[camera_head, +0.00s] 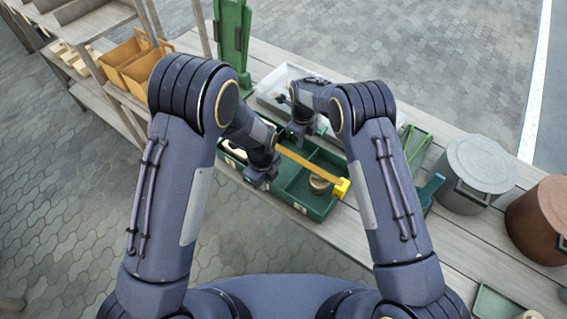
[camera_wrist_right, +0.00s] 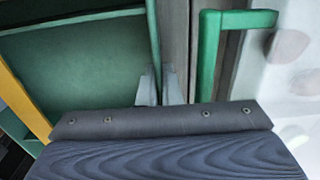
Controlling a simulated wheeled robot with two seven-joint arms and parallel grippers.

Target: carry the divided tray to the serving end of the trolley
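The divided tray (camera_head: 292,183) is a green open box with inner walls, lying along the trolley top in the head view. A yellow bar (camera_head: 303,160) lies across it, and a small round brownish item (camera_head: 319,184) is inside. My left gripper (camera_head: 262,182) is at the tray's near long side; its fingers are too small to read. My right gripper (camera_head: 297,138) is at the far long side. In the right wrist view its fingers (camera_wrist_right: 158,88) stand close together on either side of the tray's green wall (camera_wrist_right: 153,40), with the wall between them.
A pale shallow tray (camera_head: 280,82) lies beyond, with a green handle (camera_wrist_right: 209,60) beside my right fingers. A green upright stand (camera_head: 232,40) rises behind. A lidded grey pot (camera_head: 477,172) and a brown pot (camera_head: 541,220) stand right. Shelves hold orange-brown boxes (camera_head: 137,62) left.

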